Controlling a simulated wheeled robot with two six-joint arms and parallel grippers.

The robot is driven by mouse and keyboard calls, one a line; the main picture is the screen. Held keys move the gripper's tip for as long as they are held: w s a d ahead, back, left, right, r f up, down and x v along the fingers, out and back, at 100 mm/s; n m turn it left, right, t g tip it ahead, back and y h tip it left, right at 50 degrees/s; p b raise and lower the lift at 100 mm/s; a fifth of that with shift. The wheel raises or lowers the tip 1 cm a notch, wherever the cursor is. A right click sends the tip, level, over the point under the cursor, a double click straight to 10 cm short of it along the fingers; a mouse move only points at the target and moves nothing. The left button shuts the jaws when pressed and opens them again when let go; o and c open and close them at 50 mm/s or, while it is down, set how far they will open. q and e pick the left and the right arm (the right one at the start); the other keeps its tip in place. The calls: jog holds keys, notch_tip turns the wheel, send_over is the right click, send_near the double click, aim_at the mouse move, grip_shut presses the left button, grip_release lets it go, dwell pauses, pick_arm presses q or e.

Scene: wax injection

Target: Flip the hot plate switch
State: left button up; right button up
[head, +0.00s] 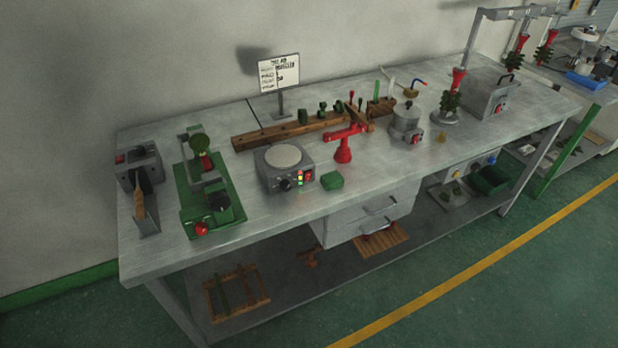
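The hot plate (284,170) is a grey box with a round pale plate on top. It stands near the front edge of the metal workbench, left of centre. Its front panel carries a dark knob (286,185), small lit indicators in red, yellow and green (299,179), and a red switch (309,175) at the right end. The switch is too small to tell which way it is set. Neither of my grippers shows in the head view.
On the metal workbench (400,172), a green machine (209,190) stands left of the hot plate. A wooden rack (290,131) lies behind. Green floor in front is clear.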

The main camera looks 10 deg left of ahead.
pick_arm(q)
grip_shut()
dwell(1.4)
